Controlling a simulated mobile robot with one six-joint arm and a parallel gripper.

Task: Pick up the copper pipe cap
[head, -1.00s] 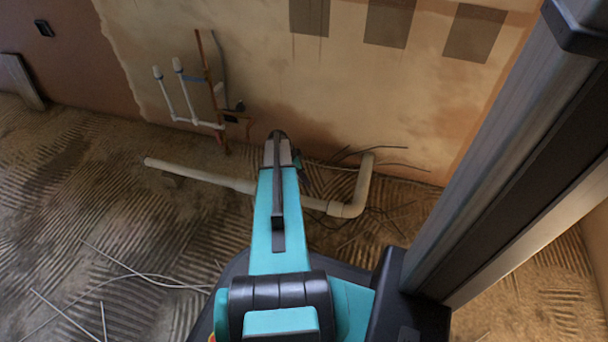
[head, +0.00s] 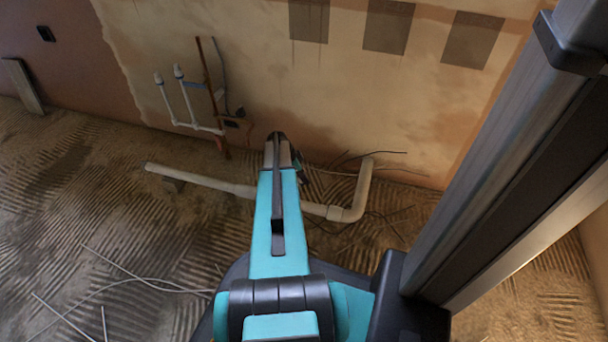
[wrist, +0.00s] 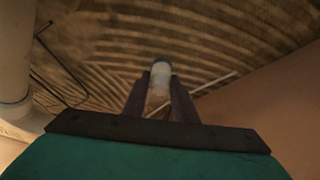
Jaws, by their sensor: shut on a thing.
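My gripper (wrist: 161,92) is shut on a small pale cylindrical piece with a bluish-white end (wrist: 160,70), seen in the wrist view. The dark fingers stand on either side of it. The piece looks whitish rather than copper, and I cannot tell for sure that it is the copper pipe cap. In the head view my arm hides the gripper and the piece. A brown copper-coloured pipe (head: 209,85) stands against the wall to the left of my arm. I cannot make out a separate cap on it.
White capped pipes (head: 188,100) rise at the wall beside the copper-coloured pipe. A thick cream drain pipe (head: 200,181) lies along the floor and bends up at its right end. Thin wires (head: 130,270) lie on the ridged floor at the left. The floor at far left is mostly clear.

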